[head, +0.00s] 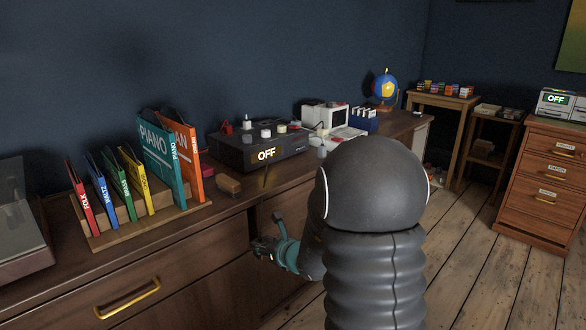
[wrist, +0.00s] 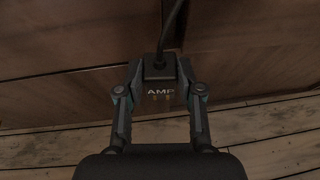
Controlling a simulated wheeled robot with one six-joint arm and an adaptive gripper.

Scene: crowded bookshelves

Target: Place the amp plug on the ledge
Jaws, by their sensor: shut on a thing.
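The amp plug (wrist: 158,82) is a dark block marked "AMP" with a black cord (wrist: 174,28) running from its top in the wrist view. My gripper (wrist: 160,95) is shut on it, one finger on each side. In the head view my gripper (head: 262,248) is low in front of the wooden cabinet, below the countertop edge. The plug cannot be made out clearly there. I cannot tell which surface is the ledge.
A rack of coloured books (head: 122,190) stands on the counter at left. A small brown block (head: 229,185) lies beside the orange book. A white machine (head: 335,118) and a globe (head: 384,88) stand farther back. A drawer cabinet (head: 545,180) is at right. Wooden floor (head: 470,270) lies open between.

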